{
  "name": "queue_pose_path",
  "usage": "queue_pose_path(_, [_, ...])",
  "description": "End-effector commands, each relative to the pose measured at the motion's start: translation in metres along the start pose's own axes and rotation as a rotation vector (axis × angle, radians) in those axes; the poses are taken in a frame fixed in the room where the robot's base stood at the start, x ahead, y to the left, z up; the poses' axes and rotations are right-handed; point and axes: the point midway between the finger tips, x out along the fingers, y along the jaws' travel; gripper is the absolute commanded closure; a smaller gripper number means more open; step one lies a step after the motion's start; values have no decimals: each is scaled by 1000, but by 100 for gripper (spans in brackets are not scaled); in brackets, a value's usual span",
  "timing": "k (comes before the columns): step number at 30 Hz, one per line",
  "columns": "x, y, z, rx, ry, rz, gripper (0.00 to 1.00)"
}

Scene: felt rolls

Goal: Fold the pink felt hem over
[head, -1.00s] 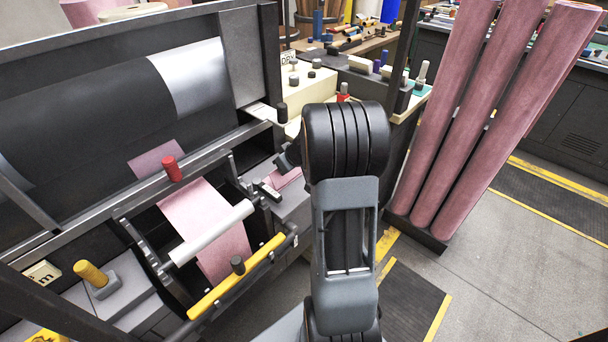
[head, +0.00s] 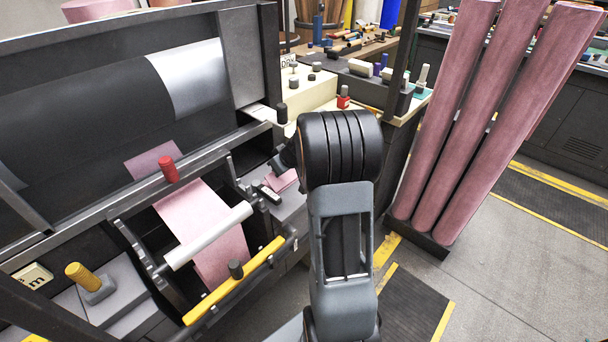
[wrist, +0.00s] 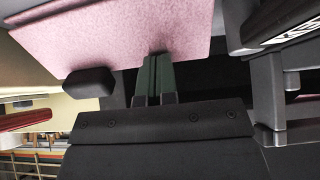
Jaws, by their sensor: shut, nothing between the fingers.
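A small pink felt piece (head: 282,181) lies on a grey surface right of the roller machine in the head view, partly hidden by my arm. In the wrist view a pink felt sheet (wrist: 120,35) fills the upper part, its edge facing my gripper. It looks like that same small piece, but I cannot be sure. My gripper (wrist: 156,60) has its green fingers shut together and empty. The fingertips overlap the felt's edge in the picture; I cannot tell whether they touch it. No folded hem shows clearly.
A pink felt strip (head: 193,209) runs under a white roller (head: 208,236) beside a yellow bar (head: 235,280). A red knob (head: 168,168) stands above. Tall pink rolls (head: 491,120) stand at right. A dark block (wrist: 88,82) sits close left of the fingers.

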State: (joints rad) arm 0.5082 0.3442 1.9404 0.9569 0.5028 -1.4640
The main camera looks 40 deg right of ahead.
Motion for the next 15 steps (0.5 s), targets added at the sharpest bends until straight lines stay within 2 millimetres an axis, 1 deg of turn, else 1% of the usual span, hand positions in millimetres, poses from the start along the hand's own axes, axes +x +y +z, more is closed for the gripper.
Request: queue_pose_path(15, [8, 0, -3, -1, 0, 0, 100])
